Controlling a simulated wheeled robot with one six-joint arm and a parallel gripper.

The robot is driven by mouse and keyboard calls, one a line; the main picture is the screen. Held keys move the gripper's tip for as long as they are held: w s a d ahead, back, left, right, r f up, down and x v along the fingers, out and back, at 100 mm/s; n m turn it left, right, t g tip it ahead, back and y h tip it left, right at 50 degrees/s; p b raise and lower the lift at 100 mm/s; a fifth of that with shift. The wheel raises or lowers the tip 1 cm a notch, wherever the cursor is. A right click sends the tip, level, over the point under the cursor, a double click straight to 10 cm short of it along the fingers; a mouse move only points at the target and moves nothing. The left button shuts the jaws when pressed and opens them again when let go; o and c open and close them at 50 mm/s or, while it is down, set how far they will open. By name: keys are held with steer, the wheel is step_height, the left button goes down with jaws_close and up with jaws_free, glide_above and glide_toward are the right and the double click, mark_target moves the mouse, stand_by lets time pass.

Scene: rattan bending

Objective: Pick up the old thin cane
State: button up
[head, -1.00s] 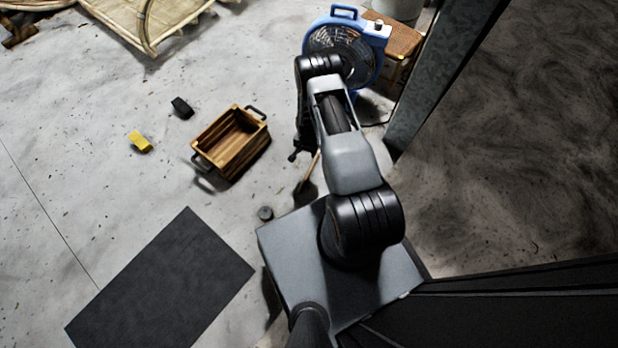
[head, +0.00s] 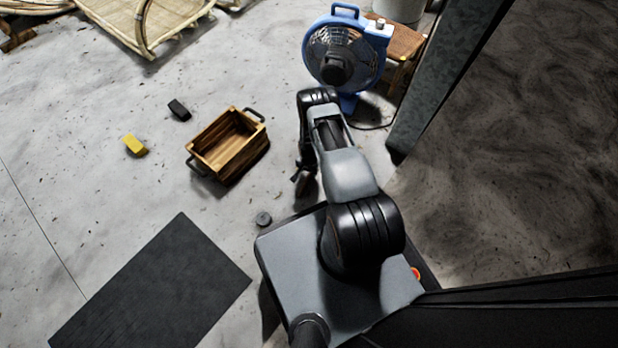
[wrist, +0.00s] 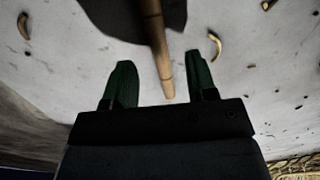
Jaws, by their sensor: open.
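The thin cane (wrist: 153,35) is a tan, jointed stick in the wrist view. It runs from the top edge down between the two dark green fingers, its near end close to the gripper body. My gripper (wrist: 160,62) is open, with one finger on each side of the cane and a visible gap to both. I cannot tell how far the cane lies below or between the fingers. In the head view my gripper (head: 303,181) points down to the floor right of the wooden crate, and my arm largely hides the cane.
A wooden crate (head: 202,159) with dark handles stands left of my gripper. A yellow block (head: 134,145) and a black block (head: 179,110) lie further left. A blue fan (head: 377,62) stands behind my arm, near a grey post (head: 440,85). A dark mat (head: 155,285) lies front left.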

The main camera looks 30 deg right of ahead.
mark_target(309, 175)
step_height(309, 175, down, 4)
steer(key=shift+s+f+b, duration=0.1)
steer(key=shift+f+b, duration=0.05)
steer(key=shift+b, duration=0.95)
steer(key=shift+c, duration=0.5)
jaws_close()
